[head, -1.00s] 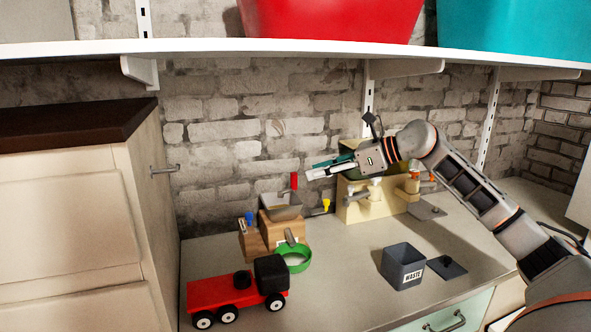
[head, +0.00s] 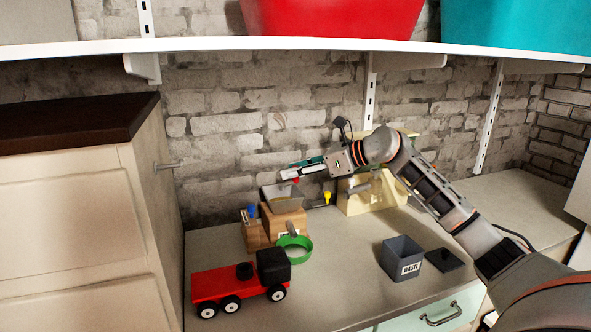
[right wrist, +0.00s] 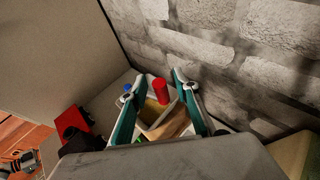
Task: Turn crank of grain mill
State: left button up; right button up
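The grain mill has a wooden body (head: 284,224), a grey hopper (head: 281,197) on top and a green ring-shaped dish (head: 294,250) at its front. The red crank handle stands upright in the right wrist view (right wrist: 160,90); in the head view it is mostly hidden behind my gripper. My right gripper (head: 291,170) is above the hopper, empty. In the right wrist view its two fingers are spread, with the red handle showing between them; I cannot tell whether they touch it. My left gripper is not in view.
A red toy truck (head: 232,285) stands in front of the mill. A grey waste bin (head: 403,262) and its flat lid (head: 444,260) are to the right. A cream box (head: 362,198) stands behind my arm. A cabinet (head: 70,210) is at left, a white shelf (head: 300,50) above.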

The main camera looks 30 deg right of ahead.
grip_shut()
jog(key=shift+w, duration=0.1)
jog(key=shift+w+n+g+y+p, duration=0.3)
jog(key=shift+n+g+y+p, duration=0.1)
jog(key=shift+n+g+y, duration=0.5)
jog(key=shift+w+a+n+g+y, duration=0.1)
jog(key=shift+w+n+g+y, duration=0.1)
jog(key=shift+n+g+y, duration=0.4)
grip_release()
